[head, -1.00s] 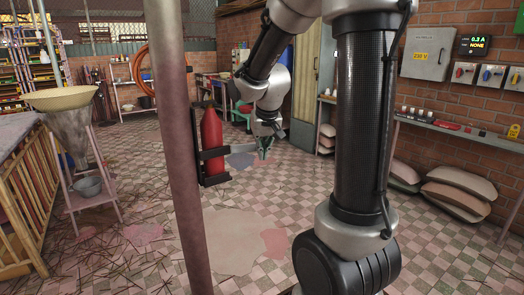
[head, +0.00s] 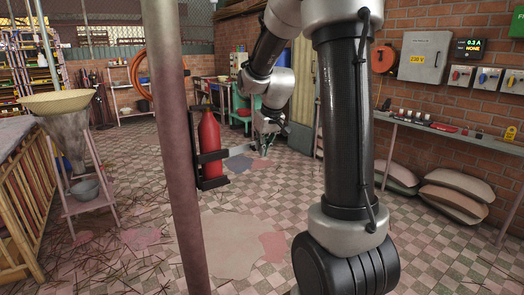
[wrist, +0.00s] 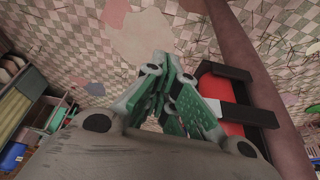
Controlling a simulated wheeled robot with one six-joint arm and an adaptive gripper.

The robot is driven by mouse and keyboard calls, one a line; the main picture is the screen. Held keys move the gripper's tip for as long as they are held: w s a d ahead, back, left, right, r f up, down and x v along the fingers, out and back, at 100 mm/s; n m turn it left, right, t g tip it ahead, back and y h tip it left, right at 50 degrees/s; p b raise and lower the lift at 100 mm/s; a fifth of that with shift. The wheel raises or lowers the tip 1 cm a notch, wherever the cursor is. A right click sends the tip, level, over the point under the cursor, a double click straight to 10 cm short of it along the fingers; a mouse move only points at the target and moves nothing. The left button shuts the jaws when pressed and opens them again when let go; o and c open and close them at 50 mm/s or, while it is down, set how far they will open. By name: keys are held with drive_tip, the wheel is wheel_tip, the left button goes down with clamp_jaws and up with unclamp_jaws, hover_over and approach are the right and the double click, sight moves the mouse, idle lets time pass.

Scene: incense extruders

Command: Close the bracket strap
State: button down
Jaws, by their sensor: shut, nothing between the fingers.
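A red extinguisher (head: 209,145) stands upright in a black bracket (head: 194,150) on the post, left of my arm in the head view. A dark band, which looks like the bracket strap (head: 213,156), crosses its front. I cannot tell whether it is latched. In the wrist view, the red body (wrist: 217,88) and black bracket parts (wrist: 240,112) show right of my fingers. My gripper (head: 263,148) is shut and empty, to the right of the extinguisher and apart from it in the head view. Its green-padded fingers (wrist: 172,88) fill the middle of the wrist view.
The post (head: 176,150) stands close to the bracket's left. A funnel stand (head: 70,150) is at the left. A wall shelf (head: 455,136) and stacked sacks (head: 455,195) line the right. The checkered floor (head: 265,205) around the extinguisher is open.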

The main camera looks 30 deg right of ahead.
sight(254, 143)
drive_tip(key=w+n, duration=0.2)
drive_tip(key=w+n+y, duration=0.1)
drive_tip(key=w+n, duration=0.1)
drive_tip(key=w+d+n+y, duration=0.1)
drive_tip(key=w+n, duration=0.1)
drive_tip(key=shift+w+g, duration=0.1)
drive_tip(key=shift+g, duration=0.2)
drive_tip(key=w+a+n+g+y, duration=0.2)
drive_tip(key=w+a+n, duration=0.3)
drive_tip(key=w+n, duration=0.2)
drive_tip(key=shift+w+n, duration=0.35)
drive_tip(key=shift+n, duration=0.35)
drive_tip(key=shift+a, duration=0.15)
